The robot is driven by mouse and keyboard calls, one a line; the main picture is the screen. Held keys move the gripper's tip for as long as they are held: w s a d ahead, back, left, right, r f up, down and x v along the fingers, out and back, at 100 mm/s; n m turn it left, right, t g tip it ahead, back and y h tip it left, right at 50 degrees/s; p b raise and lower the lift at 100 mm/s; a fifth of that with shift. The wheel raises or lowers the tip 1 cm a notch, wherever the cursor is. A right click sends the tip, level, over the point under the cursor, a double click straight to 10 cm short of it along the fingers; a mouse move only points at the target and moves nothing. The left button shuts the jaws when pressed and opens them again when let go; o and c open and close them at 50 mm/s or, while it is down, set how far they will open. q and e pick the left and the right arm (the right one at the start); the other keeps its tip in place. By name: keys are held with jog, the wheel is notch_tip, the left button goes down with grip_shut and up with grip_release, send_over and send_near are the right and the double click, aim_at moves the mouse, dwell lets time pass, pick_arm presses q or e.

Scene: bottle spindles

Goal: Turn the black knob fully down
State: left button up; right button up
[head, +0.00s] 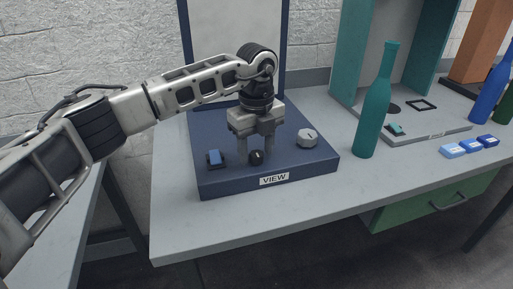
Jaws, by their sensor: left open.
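The black knob (257,157) sits on top of the dark blue box (222,184) labelled "VIEW". My left gripper (256,158) points down over the knob, with its fingers apart and one on each side of it. It is open; whether the fingers touch the knob I cannot tell. The knob's upper part and its marking are partly hidden or too small to read. My right gripper is not in view.
A blue rocker switch (215,158) is left of the knob and a light grey knob (307,138) right of it. A tall teal bottle (376,110) stands right of the box. Small blue blocks (470,146) lie farther right. The front of the grey table (300,204) is clear.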

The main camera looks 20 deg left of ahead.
aim_at(256, 153)
pick_arm(q)
notch_tip(256, 153, up, 16)
jog(key=shift+b, duration=0.4)
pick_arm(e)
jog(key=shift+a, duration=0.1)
pick_arm(q)
jog(key=shift+f, duration=0.15)
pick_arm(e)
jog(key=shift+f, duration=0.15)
